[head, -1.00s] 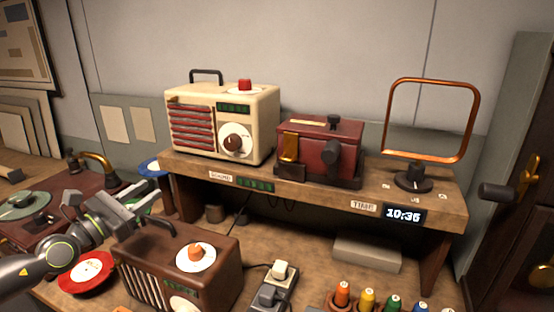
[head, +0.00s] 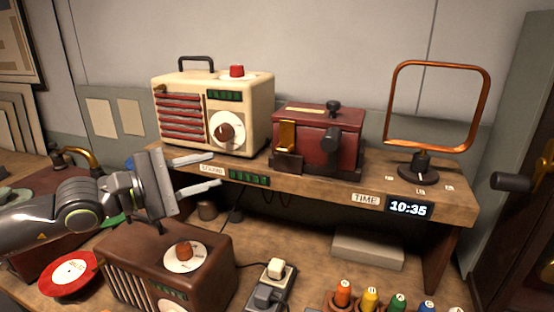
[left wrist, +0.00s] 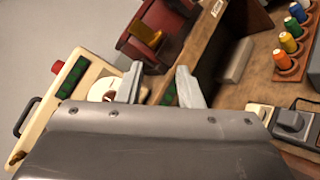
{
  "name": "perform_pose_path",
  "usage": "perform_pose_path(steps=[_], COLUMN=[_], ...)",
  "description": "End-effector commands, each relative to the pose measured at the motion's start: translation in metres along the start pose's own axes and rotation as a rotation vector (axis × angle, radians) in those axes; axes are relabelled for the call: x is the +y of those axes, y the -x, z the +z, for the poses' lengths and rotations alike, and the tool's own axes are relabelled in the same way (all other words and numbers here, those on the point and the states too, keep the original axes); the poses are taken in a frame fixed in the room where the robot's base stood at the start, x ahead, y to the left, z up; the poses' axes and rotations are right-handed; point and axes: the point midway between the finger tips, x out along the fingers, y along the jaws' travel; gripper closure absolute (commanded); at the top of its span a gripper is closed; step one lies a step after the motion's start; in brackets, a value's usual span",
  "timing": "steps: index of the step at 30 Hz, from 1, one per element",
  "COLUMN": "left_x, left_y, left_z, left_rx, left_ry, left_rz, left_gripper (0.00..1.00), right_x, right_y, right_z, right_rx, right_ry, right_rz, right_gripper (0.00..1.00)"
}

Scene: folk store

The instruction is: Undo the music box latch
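The music box (head: 318,138) is a dark red box on the raised wooden shelf, right of the cream radio. A gold latch (head: 287,136) sits on its front left, and a dark crank knob shows on its front right. In the left wrist view the latch (left wrist: 146,33) and the red box (left wrist: 163,30) are beyond the fingertips, at the top. My left gripper (head: 211,172) is open and empty, in front of the shelf's left part, left of and lower than the latch. Its two fingers also show in the left wrist view (left wrist: 160,88). My right gripper is in neither view.
The cream radio (head: 213,108) stands left of the music box. A copper loop antenna (head: 387,105) stands at right. A brown radio (head: 165,265) is below my left gripper. Thread spools (head: 370,298) and a switch block (head: 270,285) are on the lower bench.

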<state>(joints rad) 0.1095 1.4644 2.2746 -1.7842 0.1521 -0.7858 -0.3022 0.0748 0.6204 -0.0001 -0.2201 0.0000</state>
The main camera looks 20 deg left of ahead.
Motion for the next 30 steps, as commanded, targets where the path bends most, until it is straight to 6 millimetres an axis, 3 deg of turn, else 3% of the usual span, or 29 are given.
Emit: perform_pose_path(steps=[5,30], left_x=[-0.001,0.002], left_y=[-0.010,-0.064], left_z=[0.001,0.002], left_rx=[-0.005,-0.002], left_ry=[0.003,0.008], left_rz=[0.006,0.005], left_gripper=[0.67,0.67], right_x=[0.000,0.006], right_y=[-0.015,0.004], right_z=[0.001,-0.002], right_rx=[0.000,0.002], right_ry=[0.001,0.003], right_rz=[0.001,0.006], right_gripper=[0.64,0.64])
